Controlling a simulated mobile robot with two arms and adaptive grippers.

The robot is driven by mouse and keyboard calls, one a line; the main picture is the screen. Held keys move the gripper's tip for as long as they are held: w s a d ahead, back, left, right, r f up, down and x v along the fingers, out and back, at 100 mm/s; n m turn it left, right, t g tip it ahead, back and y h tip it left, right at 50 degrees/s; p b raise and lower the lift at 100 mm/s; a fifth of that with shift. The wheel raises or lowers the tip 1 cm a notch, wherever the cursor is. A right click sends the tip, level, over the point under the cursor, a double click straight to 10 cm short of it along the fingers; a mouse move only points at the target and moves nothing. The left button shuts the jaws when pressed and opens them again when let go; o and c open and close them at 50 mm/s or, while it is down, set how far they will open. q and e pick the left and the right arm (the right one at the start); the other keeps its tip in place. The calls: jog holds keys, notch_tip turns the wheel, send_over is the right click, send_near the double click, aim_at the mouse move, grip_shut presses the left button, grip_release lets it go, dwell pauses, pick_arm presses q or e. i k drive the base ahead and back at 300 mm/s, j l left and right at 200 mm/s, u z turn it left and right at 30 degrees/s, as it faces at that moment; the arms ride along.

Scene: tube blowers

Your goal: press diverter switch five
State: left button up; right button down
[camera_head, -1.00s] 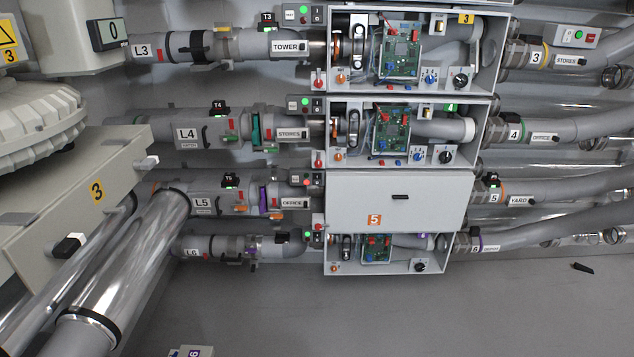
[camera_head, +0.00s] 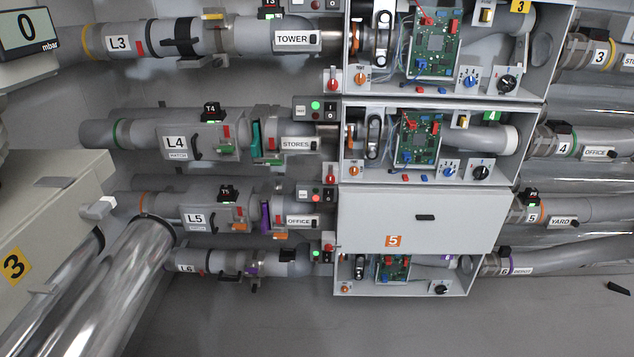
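The box of row five has a closed grey cover (camera_head: 460,215) with an orange "5" label (camera_head: 394,241) and a small black handle (camera_head: 425,217). Whatever is inside is hidden. Left of it, on the L5 line, is a small control box (camera_head: 315,195) with a red light and a dark switch. A red knob (camera_head: 331,172) sits just above the cover's left corner. The L5 pipe (camera_head: 195,217) carries a black T5 unit and an OFFICE label (camera_head: 300,222). I cannot tell which part is the diverter switch. Neither gripper is in view.
Open boxes for rows three (camera_head: 470,85) and four (camera_head: 480,135) show circuit boards and knobs. A partly covered open box (camera_head: 405,285) is below. A beige cabinet (camera_head: 40,215) and shiny pipes (camera_head: 120,285) stand at left. The grey surface at lower right is clear except a small black piece (camera_head: 619,288).

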aim_at(328, 193)
jog(key=i+l+u, duration=0.1)
jog(key=i, duration=0.45)
jog(key=i+l+u, duration=0.15)
jog(key=i, duration=0.35)
jog(key=i+l+u, duration=0.1)
jog(key=i+l, duration=0.15)
jog(key=i, duration=0.3)
